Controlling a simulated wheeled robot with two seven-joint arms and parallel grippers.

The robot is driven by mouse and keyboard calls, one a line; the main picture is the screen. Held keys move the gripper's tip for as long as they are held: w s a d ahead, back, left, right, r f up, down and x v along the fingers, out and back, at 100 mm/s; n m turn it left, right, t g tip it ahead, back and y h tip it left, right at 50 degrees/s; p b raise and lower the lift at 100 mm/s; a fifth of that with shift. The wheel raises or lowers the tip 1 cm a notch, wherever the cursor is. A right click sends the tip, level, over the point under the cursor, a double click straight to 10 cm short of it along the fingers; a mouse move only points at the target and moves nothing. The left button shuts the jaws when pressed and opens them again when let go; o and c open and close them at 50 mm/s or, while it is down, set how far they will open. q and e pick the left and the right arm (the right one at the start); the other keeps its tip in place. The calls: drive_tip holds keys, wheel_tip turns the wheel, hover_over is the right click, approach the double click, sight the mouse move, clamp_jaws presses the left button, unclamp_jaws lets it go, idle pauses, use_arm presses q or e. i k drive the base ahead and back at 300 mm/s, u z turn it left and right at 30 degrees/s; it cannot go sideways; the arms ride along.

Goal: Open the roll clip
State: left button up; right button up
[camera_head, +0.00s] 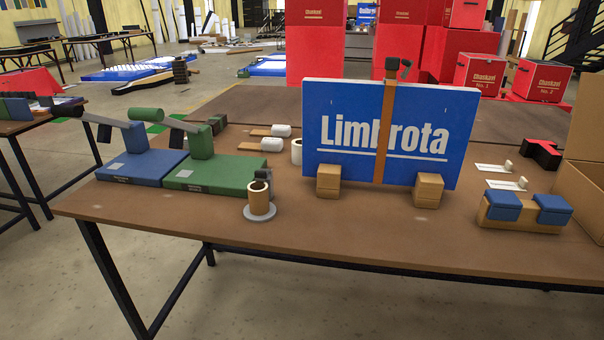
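A short upright tan roll (259,202) with a pale rim stands on a round grey base near the table's front edge, left of centre. A small dark grey piece (263,176), which looks like the roll clip, sits at the roll's top. It is too small to tell whether it is open or shut. Neither of my grippers is in view.
A blue Limbrota board (340,115) stands on two wooden blocks behind and right of the roll. A green lever device (215,174) and a blue one (140,167) lie to its left. A wooden block with blue pads (522,226) is at the right.

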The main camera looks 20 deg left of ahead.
sight(259, 176)
drive_tip(key=z, duration=2.7)
drive_tip(key=k, duration=1.8)
drive_tip(key=u, duration=2.4)
